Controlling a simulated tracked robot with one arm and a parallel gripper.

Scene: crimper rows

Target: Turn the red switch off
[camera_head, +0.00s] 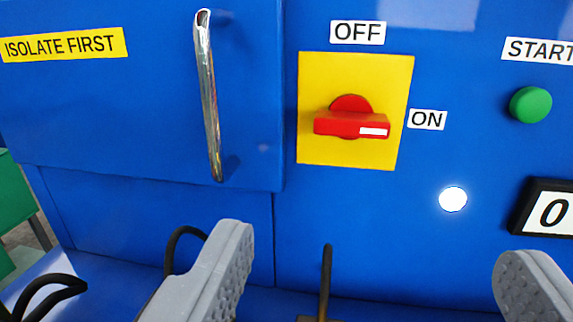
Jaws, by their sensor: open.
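The red switch (351,124) is a rotary handle on a yellow square plate (318,152) on a blue panel. Its handle lies horizontal, and the end with a white mark points right to the ON label (427,119). The OFF label (358,32) is above the plate. My gripper (375,265) is open and empty, with its two grey fingers wide apart at the bottom of the view. The fingertips are below the switch in the picture, one to its left and one to its right, and do not touch it.
A chrome bar handle (208,95) is on a blue door left of the switch, with an ISOLATE FIRST label (63,46). At right are a green START button (530,104), a white lamp (453,199) and a counter (545,210). A thin black upright rod (326,275) shows between the fingers.

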